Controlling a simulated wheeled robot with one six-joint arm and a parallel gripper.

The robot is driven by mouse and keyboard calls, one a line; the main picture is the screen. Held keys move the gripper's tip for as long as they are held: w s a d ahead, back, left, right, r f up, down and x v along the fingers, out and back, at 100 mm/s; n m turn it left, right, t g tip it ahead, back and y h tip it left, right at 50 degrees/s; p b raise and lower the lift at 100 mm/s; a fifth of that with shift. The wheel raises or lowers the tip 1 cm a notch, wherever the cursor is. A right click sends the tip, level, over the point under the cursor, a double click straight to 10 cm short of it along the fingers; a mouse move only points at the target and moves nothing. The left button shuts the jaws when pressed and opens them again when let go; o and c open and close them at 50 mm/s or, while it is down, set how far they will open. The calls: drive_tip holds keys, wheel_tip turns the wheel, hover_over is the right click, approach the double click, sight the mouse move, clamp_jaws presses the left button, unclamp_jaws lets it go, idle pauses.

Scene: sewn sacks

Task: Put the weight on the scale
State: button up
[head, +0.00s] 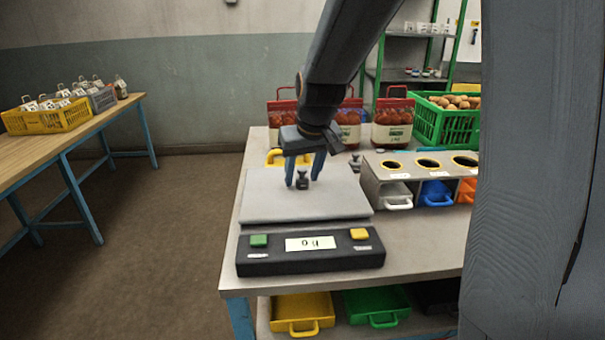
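The scale (262,198) stands at the front of the table, with a pale flat plate and a dark front panel. Its small display (310,243) appears to read "0 g" upside down. A small dark weight (303,183) with a knob top shows over the middle of the plate; whether it touches the plate is hard to tell. My gripper (303,180) reaches down from above, its two blue fingers on either side of the weight. The fingers look apart, with slim gaps beside the weight.
Another small dark object (355,161) is behind the scale. A holed rack (372,183) with coloured scoops stands to the right. Sacks (392,121) and a green crate (440,122) of round brown items are at the back. A yellow handle (277,156) shows behind the scale.

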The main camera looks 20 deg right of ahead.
drive_tip(key=shift+s+r, duration=0.1)
drive_tip(key=shift+r, duration=0.45)
drive_tip(key=v, duration=1.1)
drive_tip(key=shift+b, duration=0.45)
